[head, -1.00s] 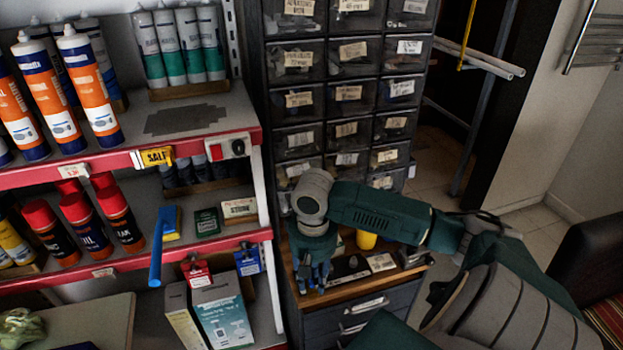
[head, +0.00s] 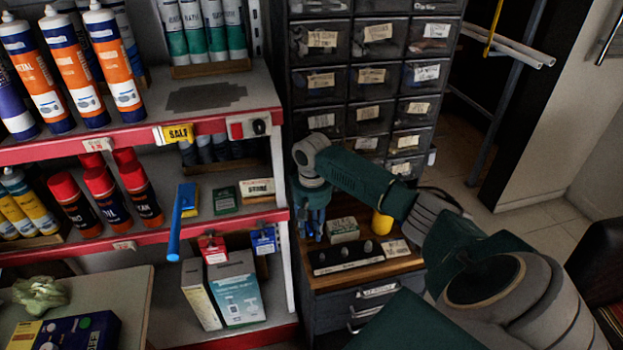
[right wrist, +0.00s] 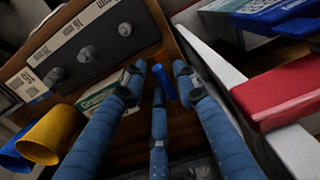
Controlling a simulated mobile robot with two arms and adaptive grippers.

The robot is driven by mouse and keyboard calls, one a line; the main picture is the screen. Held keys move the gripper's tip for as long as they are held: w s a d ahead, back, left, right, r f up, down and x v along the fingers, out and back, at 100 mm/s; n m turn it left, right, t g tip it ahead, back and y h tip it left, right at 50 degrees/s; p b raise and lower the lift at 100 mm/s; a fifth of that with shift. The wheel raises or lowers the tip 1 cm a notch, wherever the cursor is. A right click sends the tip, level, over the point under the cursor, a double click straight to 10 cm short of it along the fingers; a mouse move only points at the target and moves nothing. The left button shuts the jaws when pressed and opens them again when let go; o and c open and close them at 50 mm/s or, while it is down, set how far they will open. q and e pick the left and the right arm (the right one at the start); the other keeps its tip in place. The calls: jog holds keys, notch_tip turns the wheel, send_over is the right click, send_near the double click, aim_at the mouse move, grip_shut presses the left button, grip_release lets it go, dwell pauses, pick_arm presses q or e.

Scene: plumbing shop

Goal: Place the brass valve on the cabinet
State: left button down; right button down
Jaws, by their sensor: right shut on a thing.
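The cabinet (head: 402,268) has a wooden top and dark drawers, and its wooden top also shows in the right wrist view (right wrist: 150,45). My right gripper (head: 312,228) points down over the left part of this top, close to the red-edged shelf. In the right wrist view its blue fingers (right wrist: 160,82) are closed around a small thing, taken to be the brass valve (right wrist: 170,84). Only a blue, handle-like part of it shows between the fingers; no brass is visible. I cannot tell whether it touches the top. My left gripper is not in view.
On the cabinet top are a black strip with knobs (head: 346,257), a green-and-white box (head: 343,229), a white card (head: 396,248) and a yellow cup (head: 381,223). Labelled drawers (head: 370,75) rise behind. The red-edged shelf (head: 200,245) stands close on the left.

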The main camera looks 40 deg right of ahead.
jog(key=shift+f, duration=0.85)
jog(key=shift+w+d+f, duration=0.15)
jog(key=shift+w+f, duration=0.1)
jog(key=shift+f, duration=0.05)
jog(key=shift+s, duration=0.1)
jog(key=c, duration=1.3)
grip_release()
jog(key=shift+f, duration=0.15)
jog(key=shift+c, duration=0.2)
notch_tip(320, 180, up, 12)
jog(key=shift+r, duration=0.2)
jog(key=shift+f, duration=0.1)
